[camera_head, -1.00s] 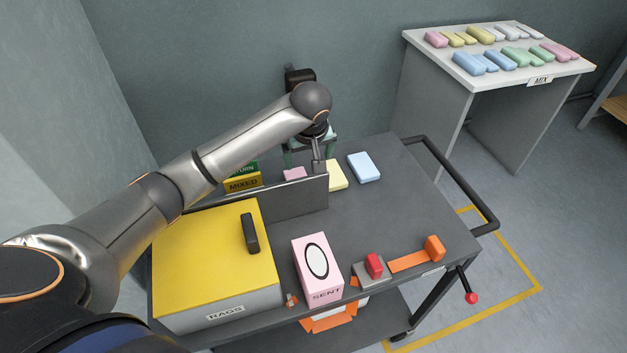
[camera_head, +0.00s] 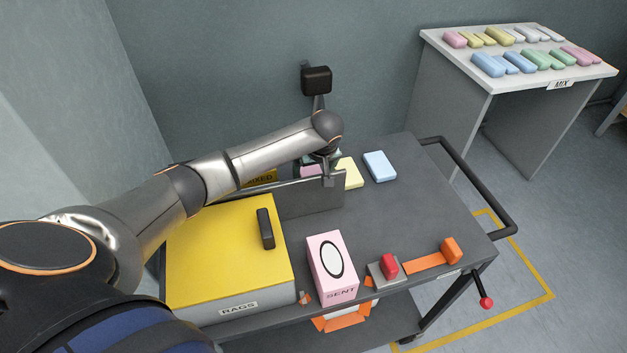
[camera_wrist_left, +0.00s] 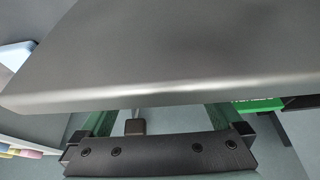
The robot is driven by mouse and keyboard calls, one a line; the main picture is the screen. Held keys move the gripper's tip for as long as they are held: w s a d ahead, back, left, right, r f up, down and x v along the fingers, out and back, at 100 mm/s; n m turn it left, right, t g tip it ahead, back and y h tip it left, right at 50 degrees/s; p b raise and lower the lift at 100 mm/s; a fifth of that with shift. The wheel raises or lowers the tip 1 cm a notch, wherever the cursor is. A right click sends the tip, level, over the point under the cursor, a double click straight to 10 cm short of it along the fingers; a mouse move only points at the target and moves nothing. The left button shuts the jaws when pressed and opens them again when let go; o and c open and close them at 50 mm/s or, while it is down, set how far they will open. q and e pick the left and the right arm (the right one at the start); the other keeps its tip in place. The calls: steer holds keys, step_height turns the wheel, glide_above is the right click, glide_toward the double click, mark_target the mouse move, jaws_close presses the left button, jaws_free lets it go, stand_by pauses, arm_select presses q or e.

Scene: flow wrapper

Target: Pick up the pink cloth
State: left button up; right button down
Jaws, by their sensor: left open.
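The pink cloth (camera_head: 311,170) lies on the dark cart top behind an upright grey divider (camera_head: 300,199), which hides part of it. My left gripper (camera_head: 322,158) is just above and behind the cloth, close to the divider; its fingertips are mostly hidden in the head view. In the left wrist view, a grey panel fills most of the picture in front of my open, green-sided fingers (camera_wrist_left: 160,110). The cloth cannot be made out there, and I see no contact with it. My right gripper is not in view.
A yellow cloth (camera_head: 349,173) and a blue cloth (camera_head: 380,166) lie to the right of the pink one. A yellow-topped RAGS box (camera_head: 217,240), a pink SENT box (camera_head: 325,262) and a red knob (camera_head: 389,264) stand in front. A side table (camera_head: 455,70) holds several cloths.

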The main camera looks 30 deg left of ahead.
mark_target(312, 170)
arm_select(q)
steer(key=shift+x, duration=1.6)
steer(key=shift+d+f, duration=0.1)
steer(key=shift+f, duration=0.05)
steer(key=shift+c, duration=0.2)
steer(key=c, duration=1.2)
